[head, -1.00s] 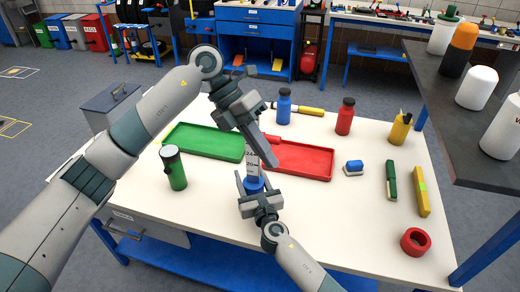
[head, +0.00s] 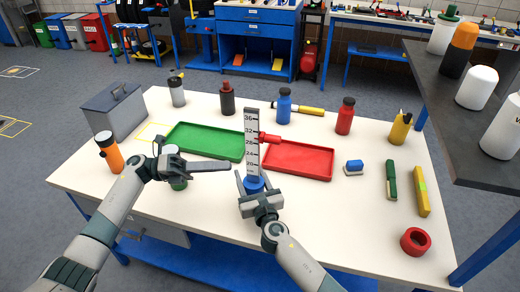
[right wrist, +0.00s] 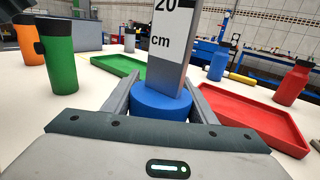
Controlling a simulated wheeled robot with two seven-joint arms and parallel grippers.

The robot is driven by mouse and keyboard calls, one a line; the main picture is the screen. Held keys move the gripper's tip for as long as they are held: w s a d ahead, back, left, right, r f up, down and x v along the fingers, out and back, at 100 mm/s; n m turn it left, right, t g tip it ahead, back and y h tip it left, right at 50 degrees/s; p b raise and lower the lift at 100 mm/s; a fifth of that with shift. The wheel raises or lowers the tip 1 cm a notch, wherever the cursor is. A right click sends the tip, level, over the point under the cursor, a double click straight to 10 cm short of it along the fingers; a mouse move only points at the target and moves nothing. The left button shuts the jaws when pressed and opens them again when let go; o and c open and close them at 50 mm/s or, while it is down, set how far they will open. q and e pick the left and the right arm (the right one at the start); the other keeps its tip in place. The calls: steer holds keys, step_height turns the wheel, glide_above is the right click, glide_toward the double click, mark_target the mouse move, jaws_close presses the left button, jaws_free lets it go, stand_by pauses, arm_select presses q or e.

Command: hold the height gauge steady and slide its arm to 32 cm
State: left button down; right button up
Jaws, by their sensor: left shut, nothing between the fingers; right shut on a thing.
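The height gauge (head: 252,150) stands upright near the table's middle, with a white scale on a grey post and a blue base (right wrist: 161,102). Its red arm (head: 270,137) sticks out to the right, about level with the marks just below 32; the exact reading is hard to tell. My right gripper (head: 255,180) is shut on the blue base, one finger on each side, which also shows in the right wrist view. My left gripper (head: 228,166) is shut and empty, left of the post and apart from it, partly covering a green bottle (head: 178,184).
A green tray (head: 205,155) lies behind left of the gauge and a red tray (head: 298,175) to its right. An orange bottle (head: 110,152) and grey toolbox (head: 115,112) stand at left. A dark shelf (head: 440,105) overhangs at right.

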mark_target(260, 144)
arm_select(q)
steer(key=shift+d, duration=0.15)
steer(key=d+r, duration=0.1)
steer(key=d, duration=0.2)
steer(key=d+r, duration=0.1)
steer(key=d, duration=0.3)
steer(key=w+d, duration=0.1)
steer(key=d, duration=0.2)
steer(key=shift+d+r, duration=0.2)
steer(key=shift+r, duration=0.2)
steer(key=shift+w+d+r, duration=0.15)
steer(key=shift+w+r, duration=0.2)
steer(key=shift+w, duration=0.25)
steer(key=shift+r, duration=1.05)
